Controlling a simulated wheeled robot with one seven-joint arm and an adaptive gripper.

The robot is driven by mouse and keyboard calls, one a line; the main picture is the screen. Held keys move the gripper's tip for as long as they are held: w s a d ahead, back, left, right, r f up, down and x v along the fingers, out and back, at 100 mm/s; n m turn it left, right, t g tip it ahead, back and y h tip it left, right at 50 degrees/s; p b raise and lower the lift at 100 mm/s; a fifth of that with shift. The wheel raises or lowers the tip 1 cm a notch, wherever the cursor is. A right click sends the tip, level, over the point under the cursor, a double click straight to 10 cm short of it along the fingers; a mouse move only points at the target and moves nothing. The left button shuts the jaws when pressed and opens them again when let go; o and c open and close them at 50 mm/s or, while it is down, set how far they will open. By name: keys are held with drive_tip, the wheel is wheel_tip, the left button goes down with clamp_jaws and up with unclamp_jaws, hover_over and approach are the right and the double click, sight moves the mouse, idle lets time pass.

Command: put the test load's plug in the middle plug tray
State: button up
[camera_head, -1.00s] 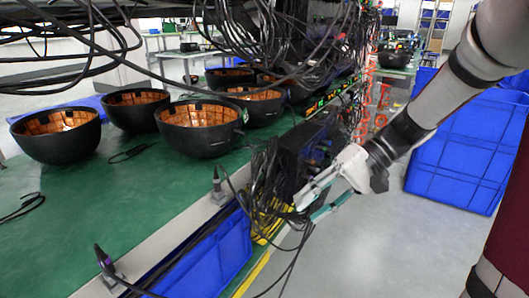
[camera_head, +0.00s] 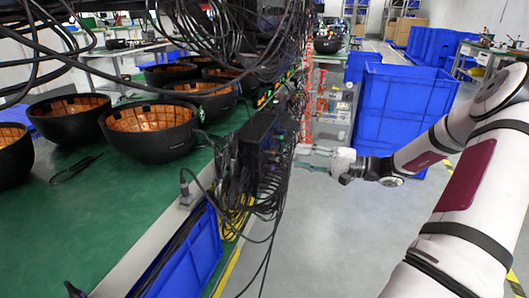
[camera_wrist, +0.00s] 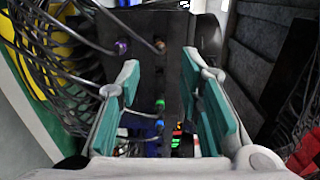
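My gripper (camera_head: 305,158) is level in front of the dark equipment box (camera_head: 258,128) at the bench edge. In the wrist view my gripper (camera_wrist: 160,88) is open, its teal pads wide apart with nothing held between them. The box face (camera_wrist: 158,76) lies beyond the pads. On it are a purple-tipped plug (camera_wrist: 122,46), a brownish one (camera_wrist: 159,44), a green one (camera_wrist: 160,104) and a blue one (camera_wrist: 158,124), with cables. I cannot tell which is the test load's plug. A grey plug (camera_head: 185,182) stands on the bench edge. I cannot identify the middle plug tray.
Dense black cables (camera_head: 262,190) and yellow cables (camera_head: 232,222) hang beside the box. A blue bin (camera_head: 188,262) is under the green bench (camera_head: 110,215). Black bowls (camera_head: 150,132) stand on the bench. Large blue crates (camera_head: 395,115) stand behind my arm.

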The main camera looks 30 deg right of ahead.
sight(275, 153)
idle(0.3)
drive_tip(key=shift+b+x, duration=0.75)
drive_tip(key=shift+x, duration=3.75)
clamp_jaws()
drive_tip(key=p+v, duration=0.1)
drive_tip(key=v, duration=0.5)
